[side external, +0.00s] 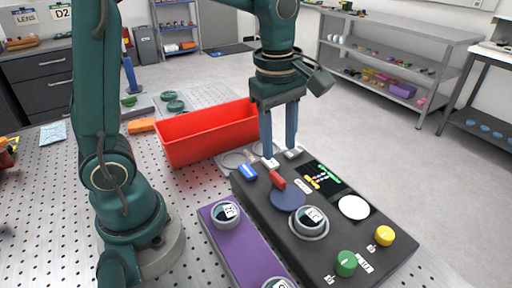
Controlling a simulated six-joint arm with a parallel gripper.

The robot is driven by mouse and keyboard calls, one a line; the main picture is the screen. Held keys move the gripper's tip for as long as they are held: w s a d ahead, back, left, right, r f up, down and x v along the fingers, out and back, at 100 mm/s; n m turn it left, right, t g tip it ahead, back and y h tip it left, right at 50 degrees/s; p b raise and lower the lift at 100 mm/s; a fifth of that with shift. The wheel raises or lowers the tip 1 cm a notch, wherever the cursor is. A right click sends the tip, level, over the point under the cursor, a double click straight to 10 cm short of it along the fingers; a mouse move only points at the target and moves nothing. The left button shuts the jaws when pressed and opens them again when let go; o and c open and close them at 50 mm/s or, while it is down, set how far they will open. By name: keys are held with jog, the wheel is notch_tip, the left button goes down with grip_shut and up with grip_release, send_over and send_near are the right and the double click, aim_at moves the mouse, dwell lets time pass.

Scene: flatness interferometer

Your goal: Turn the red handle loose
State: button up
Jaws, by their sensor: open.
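The red handle (277,180) is a small lever on top of the dark instrument box (325,225), at the edge of a round blue disc (288,199). My gripper (281,158) points straight down above the far end of the box, with its two blue fingers apart. The fingertips look just behind and above the red handle, and nothing shows between them. Whether they touch anything cannot be told from this view.
On the box are a blue knob (247,172), a dial (310,220), a lit display (322,180), a green knob (346,263) and a yellow knob (384,236). A purple unit (242,246) lies alongside. A red bin (208,133) stands behind on the perforated table.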

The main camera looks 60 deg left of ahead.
aim_at(278, 176)
jog(key=shift+w+f, duration=0.2)
jog(key=shift+f, duration=0.45)
jog(key=shift+s+f+g, duration=0.1)
jog(key=shift+f+g, duration=0.3)
jog(key=shift+f, duration=2.65)
grip_shut()
jog(key=shift+r, duration=0.1)
